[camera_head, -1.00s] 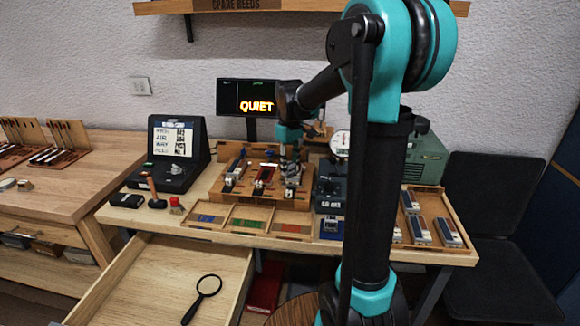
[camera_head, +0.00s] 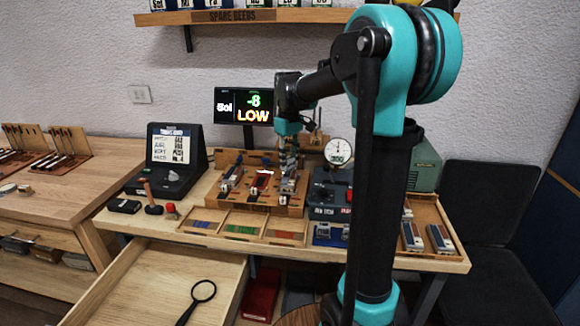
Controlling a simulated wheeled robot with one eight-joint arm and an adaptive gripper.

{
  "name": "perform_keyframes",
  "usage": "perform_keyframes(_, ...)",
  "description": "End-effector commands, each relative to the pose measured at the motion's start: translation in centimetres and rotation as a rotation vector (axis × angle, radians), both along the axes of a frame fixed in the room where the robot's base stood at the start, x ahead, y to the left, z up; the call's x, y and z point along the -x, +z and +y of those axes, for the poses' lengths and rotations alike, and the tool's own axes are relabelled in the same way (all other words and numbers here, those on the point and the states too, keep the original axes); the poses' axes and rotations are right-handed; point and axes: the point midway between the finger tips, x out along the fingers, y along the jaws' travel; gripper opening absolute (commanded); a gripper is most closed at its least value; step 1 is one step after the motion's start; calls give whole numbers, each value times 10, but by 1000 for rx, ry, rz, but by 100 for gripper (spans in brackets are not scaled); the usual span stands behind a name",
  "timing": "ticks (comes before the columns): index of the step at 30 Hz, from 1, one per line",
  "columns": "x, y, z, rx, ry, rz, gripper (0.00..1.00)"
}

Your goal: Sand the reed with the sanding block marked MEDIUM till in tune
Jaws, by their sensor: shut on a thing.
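The wooden work stand (camera_head: 247,197) on the bench carries several small metal-and-wood pieces, with a red strip (camera_head: 262,180) in its middle. I cannot tell for certain which piece is the reed. My gripper (camera_head: 289,160) points down over the right part of this stand. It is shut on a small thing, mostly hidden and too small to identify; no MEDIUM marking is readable. Trays with blue (camera_head: 202,225), green (camera_head: 243,230) and reddish (camera_head: 285,235) inlays lie along the bench's front.
A dark device with a list screen (camera_head: 171,150) stands left. A dial gauge (camera_head: 339,152) and dark unit (camera_head: 328,197) stand right of the stand. A wooden tray (camera_head: 432,213) with several blocks is at right. An open drawer (camera_head: 150,285) holds a magnifier (camera_head: 203,292).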

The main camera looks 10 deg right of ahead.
Motion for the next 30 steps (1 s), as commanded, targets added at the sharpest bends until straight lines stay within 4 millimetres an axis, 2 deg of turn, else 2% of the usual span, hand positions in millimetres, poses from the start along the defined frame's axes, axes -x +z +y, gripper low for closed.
perform_keyframes(15,-7,29,4,0,-2,0,0)
perform_keyframes(30,-8,31,4,0,-2,0,0)
